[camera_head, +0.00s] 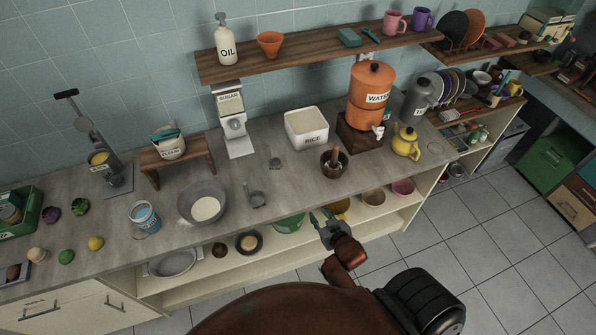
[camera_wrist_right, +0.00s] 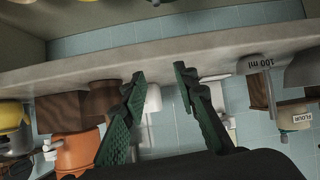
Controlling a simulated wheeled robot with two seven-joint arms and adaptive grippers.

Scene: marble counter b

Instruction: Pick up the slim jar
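My right gripper (camera_head: 322,226) is at the front edge of the counter, beside the lower shelf, right of the metal measuring cup. It also shows in the wrist view (camera_wrist_right: 157,75), where its two green fingers stand apart with nothing between them. I cannot tell for sure which thing is the slim jar. A tall grey canister (camera_head: 418,98) stands at the back right, beside the orange water dispenser (camera_head: 371,92), well away from the gripper. A blue and white tin (camera_head: 144,217) stands on the left part of the counter. My left gripper is not in view.
The counter (camera_head: 300,190) holds a rice box (camera_head: 307,127), a mortar (camera_head: 333,163), a yellow teapot (camera_head: 406,142), a bowl (camera_head: 202,203) and the measuring cup (camera_head: 257,199). Bowls and pots stand on the lower shelf (camera_head: 210,265). The tiled floor (camera_head: 480,240) at right is clear.

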